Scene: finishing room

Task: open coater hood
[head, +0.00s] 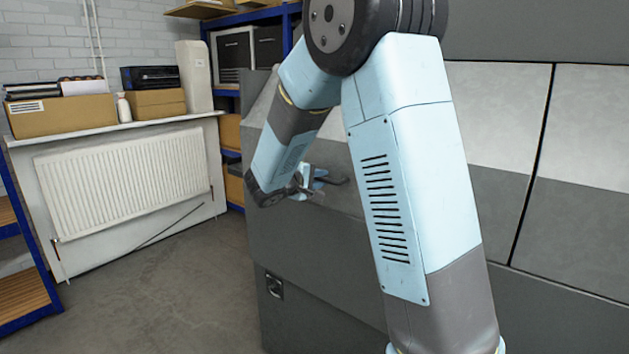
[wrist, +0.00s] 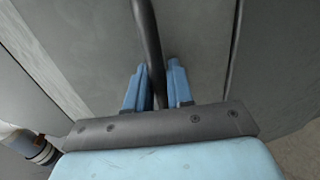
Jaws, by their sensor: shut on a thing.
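The coater (head: 300,285) is a large dark grey cabinet with pale upper panels, standing in front of me and partly hidden by my arm. Its hood has a dark bar handle, which shows in the wrist view (wrist: 147,40) running from the top edge down between my fingers. In the head view the handle (head: 338,181) sticks out by my gripper. My gripper (wrist: 158,85) has blue fingers, one on each side of the bar, and is shut on it. In the head view my gripper (head: 318,180) is small and partly hidden by my wrist. I cannot tell whether the hood is raised.
A white radiator (head: 125,180) stands at the left wall, with boxes (head: 157,103) on the shelf above. Blue shelving (head: 285,22) stands behind the coater. A recessed latch (head: 274,287) is low on the coater's side. The floor (head: 170,285) at the left is clear.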

